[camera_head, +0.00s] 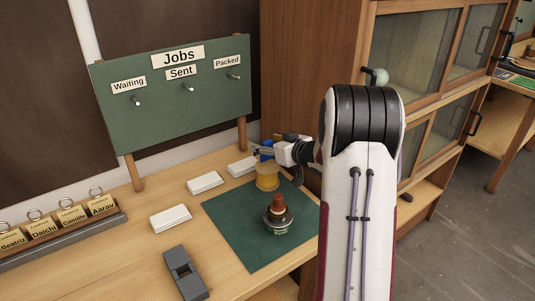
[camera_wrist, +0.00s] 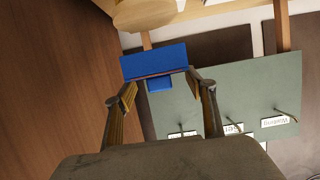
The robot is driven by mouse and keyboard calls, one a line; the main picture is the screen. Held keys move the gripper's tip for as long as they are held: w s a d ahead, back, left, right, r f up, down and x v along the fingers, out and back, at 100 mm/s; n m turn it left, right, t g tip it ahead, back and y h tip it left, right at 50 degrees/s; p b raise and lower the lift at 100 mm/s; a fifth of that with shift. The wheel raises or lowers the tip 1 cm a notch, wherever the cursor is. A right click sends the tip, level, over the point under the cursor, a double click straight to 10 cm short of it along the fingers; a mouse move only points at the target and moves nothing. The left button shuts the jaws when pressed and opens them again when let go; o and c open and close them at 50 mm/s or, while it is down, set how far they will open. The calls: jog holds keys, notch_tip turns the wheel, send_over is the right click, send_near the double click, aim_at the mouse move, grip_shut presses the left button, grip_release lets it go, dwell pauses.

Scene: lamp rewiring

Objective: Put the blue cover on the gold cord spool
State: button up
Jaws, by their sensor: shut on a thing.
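The gold cord spool (camera_head: 267,178) stands upright near the back corner of the green mat. A tan, round-topped shape (camera_wrist: 145,12), likely this spool, is at the top of the wrist view. My gripper (camera_head: 271,151) is shut on the blue cover (camera_head: 266,152), just above the spool in the head view. In the wrist view, the cover (camera_wrist: 153,62) sits between the fingertips (camera_wrist: 160,80) as a wide flat blue piece with a smaller blue block. I cannot tell whether the cover touches the spool.
A dark grey holder (camera_head: 185,273) lies at the front. The green Jobs board (camera_head: 180,110) and name-card rack (camera_head: 60,235) border the bench.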

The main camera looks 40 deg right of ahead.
dwell(0.3)
jog(key=shift+f, duration=1.85)
jog(key=shift+f, duration=0.15)
jog(key=o, duration=1.2)
jog(key=shift+c, duration=0.2)
jog(key=shift+s+r, duration=0.3)
jog(key=shift+s, duration=0.15)
jog(key=v, duration=1.1)
jog(key=shift+a+r, duration=0.1)
